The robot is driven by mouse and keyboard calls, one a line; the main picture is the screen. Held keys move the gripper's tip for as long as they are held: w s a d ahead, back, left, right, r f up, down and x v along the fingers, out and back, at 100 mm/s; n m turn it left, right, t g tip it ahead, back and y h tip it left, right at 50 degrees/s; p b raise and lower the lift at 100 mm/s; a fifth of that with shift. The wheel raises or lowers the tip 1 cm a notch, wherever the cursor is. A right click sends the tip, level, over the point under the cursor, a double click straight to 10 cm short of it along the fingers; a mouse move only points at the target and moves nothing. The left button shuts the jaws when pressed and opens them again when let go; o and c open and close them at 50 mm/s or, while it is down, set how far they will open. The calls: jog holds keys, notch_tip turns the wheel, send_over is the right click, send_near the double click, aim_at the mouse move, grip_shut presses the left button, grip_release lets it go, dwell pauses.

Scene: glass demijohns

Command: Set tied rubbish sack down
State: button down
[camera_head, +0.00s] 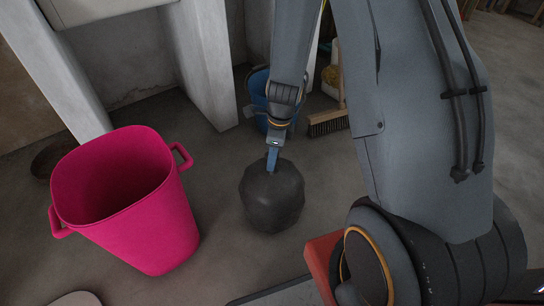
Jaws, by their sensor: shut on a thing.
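The tied rubbish sack (273,200) is a dark grey, rounded, faceted bag in the middle of the view. My gripper (272,162) points down at the top of the sack and is shut on it. The tied neck is mostly hidden by the fingers. The sack hangs upright below the gripper, over the concrete floor (215,265). I cannot tell whether its underside touches the floor.
A pink tub (150,215) with two handles stands left of the sack. A blue bucket (258,97) and a broom (328,122) are behind it. Pale concrete supports (205,60) stand at the back. Bare floor lies between tub and sack.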

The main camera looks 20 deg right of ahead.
jog(key=c, duration=1.2)
grip_release()
jog(key=shift+r, duration=0.1)
